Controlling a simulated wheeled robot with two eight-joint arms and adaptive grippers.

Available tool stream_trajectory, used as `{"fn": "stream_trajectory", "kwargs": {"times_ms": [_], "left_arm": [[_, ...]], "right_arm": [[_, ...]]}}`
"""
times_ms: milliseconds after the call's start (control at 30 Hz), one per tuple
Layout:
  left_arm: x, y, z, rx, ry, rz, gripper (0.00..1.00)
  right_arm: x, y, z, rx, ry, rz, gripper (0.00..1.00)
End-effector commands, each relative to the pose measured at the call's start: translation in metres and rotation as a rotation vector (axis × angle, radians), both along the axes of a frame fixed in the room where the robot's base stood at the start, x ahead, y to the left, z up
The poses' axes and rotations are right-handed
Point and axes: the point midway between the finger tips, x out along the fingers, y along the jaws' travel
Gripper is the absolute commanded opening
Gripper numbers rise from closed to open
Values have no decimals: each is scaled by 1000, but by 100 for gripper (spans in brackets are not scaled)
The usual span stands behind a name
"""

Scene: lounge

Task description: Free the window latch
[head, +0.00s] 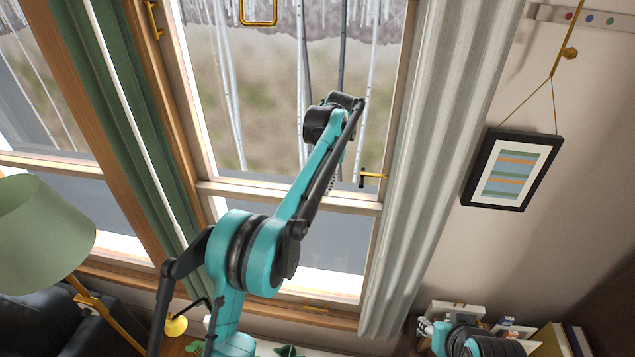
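The large window (290,190) fills the middle of the head view. A small brass latch (374,175) sits on the right part of its horizontal rail, with a short dark piece at its left end; I cannot tell what that piece belongs to. A brass handle (152,18) is on the wooden frame at the upper left. My teal and black left arm rises across the window and bends in front of the glass, left of the latch. Its gripper does not show.
A green curtain (120,110) hangs at the left, a pale curtain (440,130) right of the latch. A framed picture (512,168) hangs on the right wall. A green lamp (40,235) stands at the left. Books (560,340) stand at the lower right.

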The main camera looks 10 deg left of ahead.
Motion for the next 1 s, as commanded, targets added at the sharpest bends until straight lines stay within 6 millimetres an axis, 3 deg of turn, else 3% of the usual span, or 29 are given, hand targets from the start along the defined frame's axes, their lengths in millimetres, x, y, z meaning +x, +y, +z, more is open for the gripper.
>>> {"fn": "stream_trajectory", "kwargs": {"times_ms": [167,600,967,1000], "left_arm": [[6,-1,-7,6,13,3,32],[5,12,-69,6,12,1,32],[5,13,-77,5,12,1,32],[5,13,-77,5,12,1,24]], "right_arm": [[0,0,8,0,0,0,40],[0,0,18,0,0,0,40],[0,0,18,0,0,0,40],[0,0,18,0,0,0,40]]}}
